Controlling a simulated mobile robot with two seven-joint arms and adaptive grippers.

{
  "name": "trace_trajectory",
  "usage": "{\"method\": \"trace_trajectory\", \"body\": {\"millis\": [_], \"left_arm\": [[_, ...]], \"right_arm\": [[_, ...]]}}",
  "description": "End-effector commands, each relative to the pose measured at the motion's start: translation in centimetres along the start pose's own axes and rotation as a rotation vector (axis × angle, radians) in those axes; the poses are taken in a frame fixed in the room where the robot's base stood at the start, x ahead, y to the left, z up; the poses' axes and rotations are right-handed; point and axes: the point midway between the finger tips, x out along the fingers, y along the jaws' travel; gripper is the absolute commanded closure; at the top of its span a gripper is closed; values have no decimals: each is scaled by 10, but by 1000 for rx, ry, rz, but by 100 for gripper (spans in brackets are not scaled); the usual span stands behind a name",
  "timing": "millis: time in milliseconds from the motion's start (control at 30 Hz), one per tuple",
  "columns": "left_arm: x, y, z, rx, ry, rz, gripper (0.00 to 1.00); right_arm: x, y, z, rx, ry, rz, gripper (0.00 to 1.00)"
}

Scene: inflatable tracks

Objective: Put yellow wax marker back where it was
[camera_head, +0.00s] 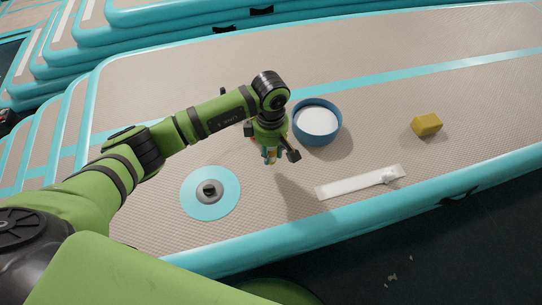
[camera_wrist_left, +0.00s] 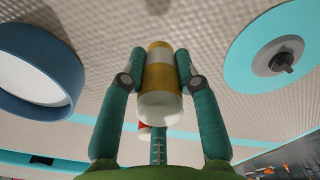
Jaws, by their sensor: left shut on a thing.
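My left gripper (camera_head: 270,155) reaches in from the left and points down over the grey textured track surface, left of the blue round tub. In the left wrist view, its teal fingers (camera_wrist_left: 160,68) are closed around the yellow wax marker (camera_wrist_left: 160,90), a short cylinder with a white band and a pale end. In the head view the marker is mostly hidden by the gripper. Whether its lower end touches the track cannot be told. My right gripper is not in view.
A blue tub (camera_head: 297,128) with white contents stands right of the gripper. A teal disc (camera_head: 229,200) with a dark knob lies to the left. A white strip (camera_head: 345,187) and a yellow block (camera_head: 427,125) lie to the right. The track's teal edge (camera_head: 400,214) runs along the front.

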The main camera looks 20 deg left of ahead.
Motion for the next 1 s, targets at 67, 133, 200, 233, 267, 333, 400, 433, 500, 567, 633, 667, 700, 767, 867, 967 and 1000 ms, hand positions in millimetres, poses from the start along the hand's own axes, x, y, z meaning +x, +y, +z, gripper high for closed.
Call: {"method": "trace_trajectory", "body": {"millis": [67,133,200,233,267,333,400,433,500,567,633,667,700,767,867,967,1000], "left_arm": [[10,-1,2,0,-2,-4,100],[22,-1,1,-1,-2,-5,100],[31,-1,1,0,-2,-5,100],[34,-1,1,1,-1,-3,100],[36,-1,1,1,-1,-2,100],[36,0,1,1,-1,0,100],[36,0,1,1,-1,0,100],[36,0,1,1,-1,0,100],[36,0,1,1,0,-1,100],[37,0,1,1,0,-1,100],[38,0,1,1,0,-1,100],[38,0,1,1,0,-1,100],[38,0,1,1,0,-1,100],[39,0,1,1,0,-1,64],[38,0,1,1,0,-1,45],[38,0,1,1,0,-1,45],[38,0,1,1,0,-1,45]], "right_arm": [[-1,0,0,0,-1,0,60],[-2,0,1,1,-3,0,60],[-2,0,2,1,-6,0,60],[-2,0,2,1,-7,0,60],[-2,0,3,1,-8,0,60],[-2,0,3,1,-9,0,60],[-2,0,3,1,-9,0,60],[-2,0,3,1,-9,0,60],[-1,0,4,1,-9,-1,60],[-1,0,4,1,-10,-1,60],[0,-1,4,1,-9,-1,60],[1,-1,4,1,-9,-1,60],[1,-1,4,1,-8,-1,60],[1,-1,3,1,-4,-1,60],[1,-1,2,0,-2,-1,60],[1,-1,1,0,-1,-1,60],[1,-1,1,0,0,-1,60]]}}
